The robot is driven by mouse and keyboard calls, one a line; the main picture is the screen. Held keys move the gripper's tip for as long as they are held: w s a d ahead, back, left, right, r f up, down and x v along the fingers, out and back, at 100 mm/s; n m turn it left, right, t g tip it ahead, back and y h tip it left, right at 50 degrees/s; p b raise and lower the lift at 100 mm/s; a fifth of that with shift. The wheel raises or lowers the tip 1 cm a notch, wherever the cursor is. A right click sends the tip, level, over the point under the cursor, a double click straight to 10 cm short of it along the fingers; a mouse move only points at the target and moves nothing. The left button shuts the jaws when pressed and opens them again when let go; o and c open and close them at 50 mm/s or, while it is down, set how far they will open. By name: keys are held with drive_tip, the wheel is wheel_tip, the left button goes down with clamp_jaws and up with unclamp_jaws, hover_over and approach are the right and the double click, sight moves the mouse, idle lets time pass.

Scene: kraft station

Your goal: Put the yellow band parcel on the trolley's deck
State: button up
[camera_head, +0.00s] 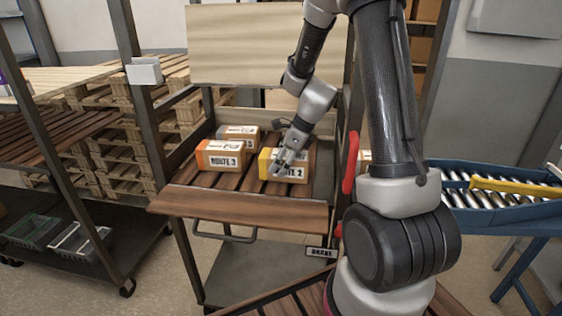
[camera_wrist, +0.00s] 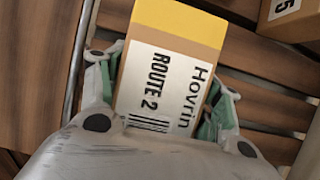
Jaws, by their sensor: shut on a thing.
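The yellow band parcel (camera_head: 268,163) is a brown carton with a yellow band and a white label reading ROUTE 2. It is at the right of the slatted wooden deck of the trolley (camera_head: 230,205). My gripper (camera_head: 287,160) is over it. In the wrist view, the green-padded fingers of my gripper (camera_wrist: 160,92) are shut on both sides of the parcel (camera_wrist: 175,32), with its label facing the camera. The parcel's underside is hidden, so I cannot tell whether it touches the slats.
An orange-banded ROUTE 3 parcel (camera_head: 220,155) and a grey-banded parcel (camera_head: 238,132) stand left of it on the deck. A red upright piece (camera_head: 350,163) is at the right. A blue roller conveyor (camera_head: 500,210) is further right. Bare slats show at the deck's front.

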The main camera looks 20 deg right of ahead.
drive_tip(key=shift+f, duration=0.15)
drive_tip(key=o, duration=1.7)
